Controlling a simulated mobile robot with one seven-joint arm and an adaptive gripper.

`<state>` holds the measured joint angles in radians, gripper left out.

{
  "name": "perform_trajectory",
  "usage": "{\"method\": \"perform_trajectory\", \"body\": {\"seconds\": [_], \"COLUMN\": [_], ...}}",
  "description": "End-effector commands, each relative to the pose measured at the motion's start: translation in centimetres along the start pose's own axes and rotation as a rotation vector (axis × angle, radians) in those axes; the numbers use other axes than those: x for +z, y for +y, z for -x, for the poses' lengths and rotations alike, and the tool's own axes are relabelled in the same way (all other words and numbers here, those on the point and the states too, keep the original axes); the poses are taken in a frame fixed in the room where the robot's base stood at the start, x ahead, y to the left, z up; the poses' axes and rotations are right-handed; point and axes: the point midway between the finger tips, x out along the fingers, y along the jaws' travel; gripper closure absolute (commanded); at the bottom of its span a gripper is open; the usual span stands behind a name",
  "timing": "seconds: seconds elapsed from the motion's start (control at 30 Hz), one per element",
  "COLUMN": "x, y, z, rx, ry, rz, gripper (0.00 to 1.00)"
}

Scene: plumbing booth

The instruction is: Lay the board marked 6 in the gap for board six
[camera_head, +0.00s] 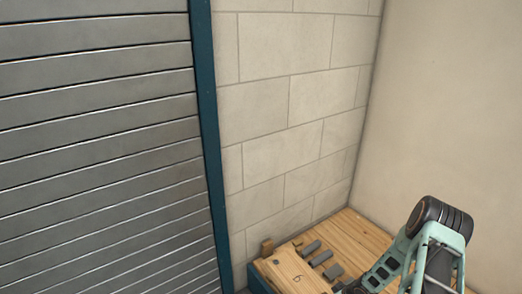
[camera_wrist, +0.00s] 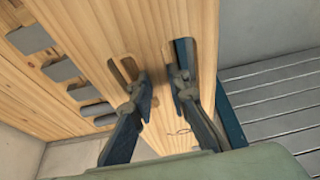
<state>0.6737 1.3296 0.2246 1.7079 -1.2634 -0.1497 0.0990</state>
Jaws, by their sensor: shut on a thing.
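The pale wooden board marked 6 (camera_wrist: 140,35) fills the middle of the wrist view, with its handwritten mark near the lower end. It also shows in the head view (camera_head: 297,281), at the front of the wooden top. The board has two slots with a strip of wood between them. My gripper (camera_wrist: 160,88) has one finger at each slot and is shut on the board across that strip. In the head view my arm covers the right part of the board. The gap for board six is not clearly visible, and I cannot tell whether the board is raised or seated.
Several grey blocks (camera_head: 321,258) lie on the wooden top (camera_head: 350,232) behind the board. A small wooden block (camera_head: 266,247) stands at its left edge. A blue frame (camera_head: 257,282) borders it. A ribbed metal shutter (camera_head: 100,140) and a block wall (camera_head: 285,100) stand close behind.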

Motion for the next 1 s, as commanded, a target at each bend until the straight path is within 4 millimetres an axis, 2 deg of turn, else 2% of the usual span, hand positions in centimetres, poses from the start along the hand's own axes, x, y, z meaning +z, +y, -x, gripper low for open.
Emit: {"method": "perform_trajectory", "body": {"seconds": [0.17, 0.23, 0.47, 0.77, 1.0], "x": [-2.9, -5.1, -10.6, -16.2, -19.8], "y": [1.7, 2.5, 2.8, 0.7, -2.4], "z": [2.8, 5.0, 10.7, 17.5, 22.6], "rx": [0.024, 0.041, 0.082, 0.127, 0.16], "ry": [0.009, 0.011, 0.006, 0.007, 0.008], "rz": [-0.047, -0.08, -0.176, -0.287, -0.365], "gripper": [1.0, 1.0, 1.0, 1.0, 1.0]}}
